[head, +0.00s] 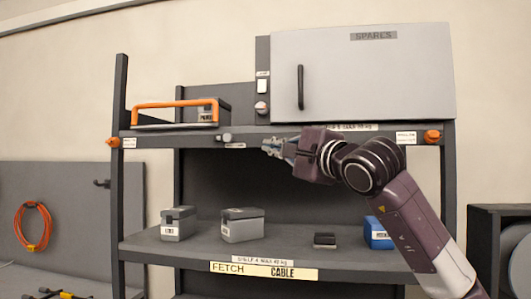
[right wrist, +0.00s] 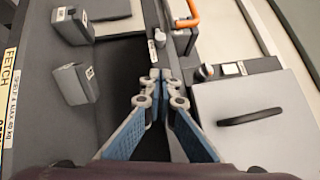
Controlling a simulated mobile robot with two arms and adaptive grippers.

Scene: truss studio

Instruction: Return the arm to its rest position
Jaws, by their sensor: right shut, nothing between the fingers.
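My right arm comes in from the lower right in the head view, and its gripper (head: 271,149) is in front of the shelf rack, just below the upper shelf edge. The gripper is shut and empty. In the right wrist view my right gripper (right wrist: 160,75) shows its two blue-padded fingers together at the tips, with nothing between them. My left arm and gripper do not show in either view.
The shelf rack (head: 120,200) bears a closed "SPARES" cabinet (head: 375,80) and an orange-handled tray (head: 175,126) on top. The lower shelf (head: 285,246) holds two grey boxes (head: 242,230) (head: 177,228), a small dark block (head: 325,240) and a blue box (head: 377,236). An orange cable (head: 46,225) hangs left.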

